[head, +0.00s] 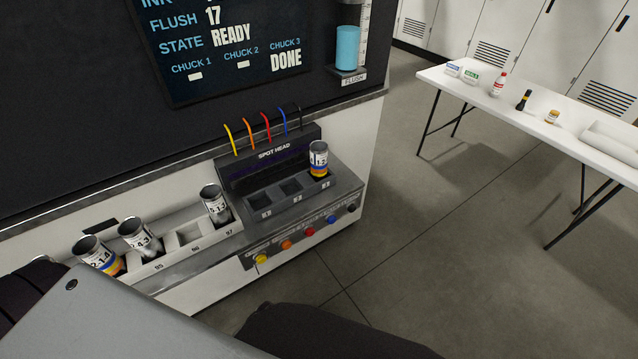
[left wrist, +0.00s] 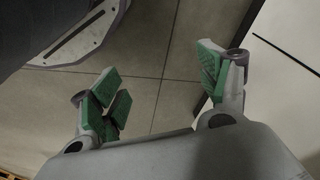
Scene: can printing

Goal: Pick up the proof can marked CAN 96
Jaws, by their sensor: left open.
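Several printed cans stand at the machine in the head view. One can (head: 318,160), with a yellow, orange and blue band, stands in the third chuck of the spot head (head: 265,155). In the can rack (head: 163,268), one can (head: 216,205) stands at 97, and another (head: 138,237) at 95. A further can (head: 97,254) is at the lower left. The pocket (head: 188,234) at 96 is empty. I cannot read "CAN 96" on any can. My left gripper (left wrist: 160,82) is open and empty over the floor, away from the cans. My right gripper is not in view.
The panel (head: 235,45) shows chuck 3 as DONE. Coloured hoses (head: 265,125) rise above the spot head, and coloured knobs (head: 309,232) line its front. A white table (head: 540,128) with bottles and boxes stands at the right. Open floor lies between.

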